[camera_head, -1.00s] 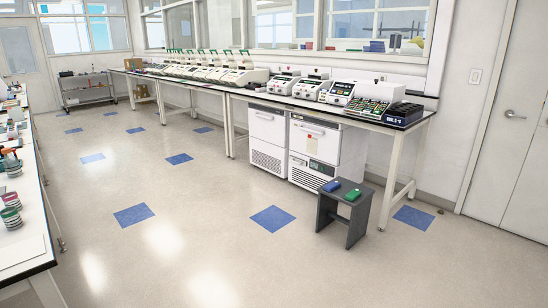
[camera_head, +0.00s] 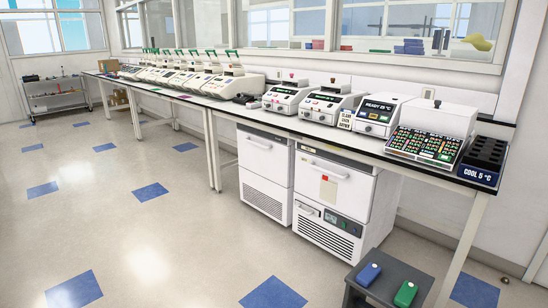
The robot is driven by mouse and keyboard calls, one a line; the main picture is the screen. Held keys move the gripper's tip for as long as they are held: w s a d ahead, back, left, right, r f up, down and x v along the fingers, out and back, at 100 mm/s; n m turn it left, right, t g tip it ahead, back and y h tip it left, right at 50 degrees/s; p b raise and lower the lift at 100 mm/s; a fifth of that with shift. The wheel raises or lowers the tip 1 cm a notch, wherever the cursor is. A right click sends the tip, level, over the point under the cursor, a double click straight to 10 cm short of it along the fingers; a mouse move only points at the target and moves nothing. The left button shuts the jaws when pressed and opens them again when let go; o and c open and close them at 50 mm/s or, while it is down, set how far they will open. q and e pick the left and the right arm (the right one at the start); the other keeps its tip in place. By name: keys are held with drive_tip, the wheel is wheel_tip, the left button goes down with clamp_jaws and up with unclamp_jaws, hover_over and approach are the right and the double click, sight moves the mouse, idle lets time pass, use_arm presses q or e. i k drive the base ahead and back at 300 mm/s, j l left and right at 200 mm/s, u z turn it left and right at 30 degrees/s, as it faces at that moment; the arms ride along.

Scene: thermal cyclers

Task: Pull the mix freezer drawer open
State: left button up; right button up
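Two white under-bench freezer units stand side by side below the long bench. The left unit (camera_head: 264,172) has a plain front with a handle near its top and a vent grille low down. The right unit (camera_head: 333,190) has a handle, a small white and red label, a dark control panel and a lower grille. Both fronts look closed. I cannot read which one is the mix freezer. Neither of my grippers is in view.
Thermal cyclers (camera_head: 330,102) and a cool block (camera_head: 484,160) sit on the bench (camera_head: 400,158). The floor (camera_head: 190,235) left of the stool is clear.

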sight(347, 191)
drive_tip(key=i, duration=1.25)
drive_tip(key=i+j+z, duration=0.15)
drive_tip(key=i, duration=1.15)
